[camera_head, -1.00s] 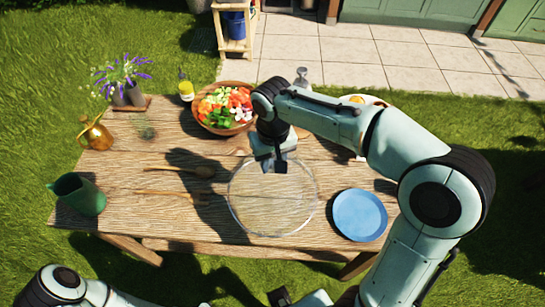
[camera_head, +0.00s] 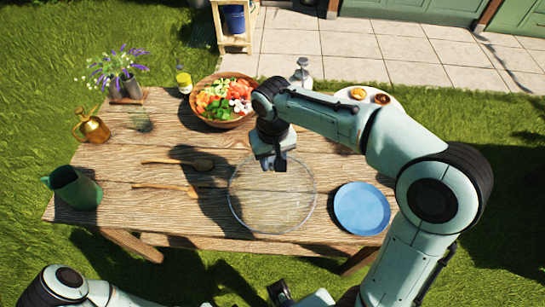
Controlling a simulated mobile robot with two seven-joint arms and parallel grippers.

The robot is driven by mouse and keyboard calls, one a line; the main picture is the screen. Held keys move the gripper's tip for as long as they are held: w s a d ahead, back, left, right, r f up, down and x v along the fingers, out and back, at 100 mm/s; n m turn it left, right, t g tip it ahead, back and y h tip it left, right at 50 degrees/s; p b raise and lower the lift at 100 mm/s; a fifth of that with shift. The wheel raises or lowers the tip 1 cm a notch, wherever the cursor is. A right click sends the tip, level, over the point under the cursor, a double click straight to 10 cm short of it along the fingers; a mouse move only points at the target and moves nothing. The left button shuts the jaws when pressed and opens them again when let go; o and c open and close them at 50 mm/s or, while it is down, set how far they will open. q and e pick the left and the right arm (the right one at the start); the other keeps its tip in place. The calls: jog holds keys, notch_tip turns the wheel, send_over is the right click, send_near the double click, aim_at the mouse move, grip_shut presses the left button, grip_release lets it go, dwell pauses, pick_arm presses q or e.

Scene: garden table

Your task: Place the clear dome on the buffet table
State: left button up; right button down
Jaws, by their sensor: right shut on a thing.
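The clear dome (camera_head: 272,205) is a round, see-through shape with a thin pale rim, over the front middle of the wooden buffet table (camera_head: 120,165). My right gripper (camera_head: 275,163) comes down at the dome's far side and is shut on it; the fingertips are partly hidden by the wrist. I cannot tell whether the dome's rim touches the tabletop. Part of my left arm shows at the bottom left, but its gripper cannot be made out.
A salad bowl (camera_head: 224,101) stands behind my right gripper, and a blue plate (camera_head: 361,208) lies just right of the dome. Wooden spoons (camera_head: 178,163), a green pitcher (camera_head: 76,189), a brass can (camera_head: 92,128) and a flower vase (camera_head: 132,87) are at left. A plate of food (camera_head: 368,97) is at back right.

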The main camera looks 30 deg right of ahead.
pick_arm(q)
jog(key=shift+s+f, duration=0.15)
jog(key=shift+f, duration=0.1)
pick_arm(e)
jog(key=shift+f, duration=0.35)
jog(key=c, duration=0.6)
grip_release()
jog(key=shift+c, duration=0.2)
pick_arm(q)
jog(key=r+p, duration=0.1)
jog(key=w+r+p, duration=0.1)
jog(key=r, duration=0.1)
jog(key=shift+w, duration=0.2)
pick_arm(e)
notch_tip(320, 180, up, 13)
jog(key=shift+r, duration=0.2)
